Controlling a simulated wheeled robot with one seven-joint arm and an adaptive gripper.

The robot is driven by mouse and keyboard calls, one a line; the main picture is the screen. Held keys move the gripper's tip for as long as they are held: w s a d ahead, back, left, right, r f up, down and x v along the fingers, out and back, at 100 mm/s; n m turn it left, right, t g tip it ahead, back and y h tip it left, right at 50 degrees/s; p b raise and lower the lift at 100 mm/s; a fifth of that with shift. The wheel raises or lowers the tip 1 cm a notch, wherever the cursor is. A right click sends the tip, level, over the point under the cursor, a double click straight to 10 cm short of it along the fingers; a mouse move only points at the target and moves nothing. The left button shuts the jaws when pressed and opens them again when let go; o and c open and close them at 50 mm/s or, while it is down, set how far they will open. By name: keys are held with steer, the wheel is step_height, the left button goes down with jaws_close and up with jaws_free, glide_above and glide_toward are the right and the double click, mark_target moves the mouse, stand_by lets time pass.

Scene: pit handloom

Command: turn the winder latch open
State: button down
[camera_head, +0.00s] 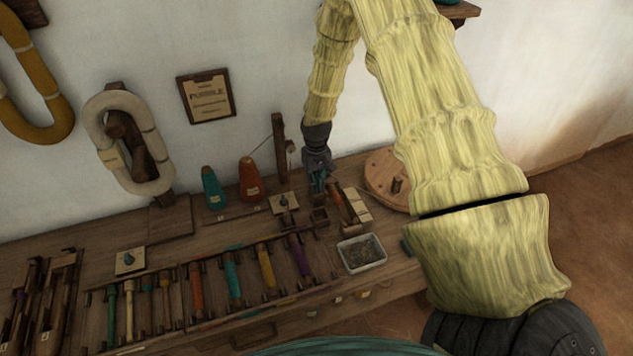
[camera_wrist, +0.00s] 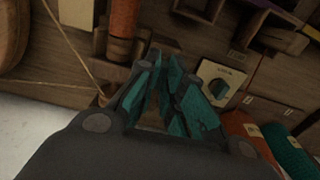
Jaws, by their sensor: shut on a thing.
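My gripper (camera_head: 318,182) reaches down behind the small winder at the back of the bench. Its teal fingers (camera_wrist: 168,92) are close together and shut on a small part at the winder's rear end, which I take to be the winder latch. The fingers hide most of it, so its angle cannot be told. The orange bobbin (camera_head: 338,205) of the winder lies in front of the fingers, and it also shows at the top of the wrist view (camera_wrist: 125,18). A pale plate with a teal knob (camera_wrist: 222,84) sits beside the fingers, apart from them.
A thin post (camera_head: 279,150) with a string and orange (camera_head: 249,180) and teal (camera_head: 213,189) cones stand left of my gripper. A round wooden disc (camera_head: 385,172) is on the right. A grey tray (camera_head: 361,254) and a rack of coloured bobbins (camera_head: 232,276) lie in front.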

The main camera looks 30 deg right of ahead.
steer(key=c, duration=1.5)
jaws_free()
steer(key=shift+c, duration=0.2)
steer(key=shift+r, duration=0.1)
step_height(320, 180, up, 12)
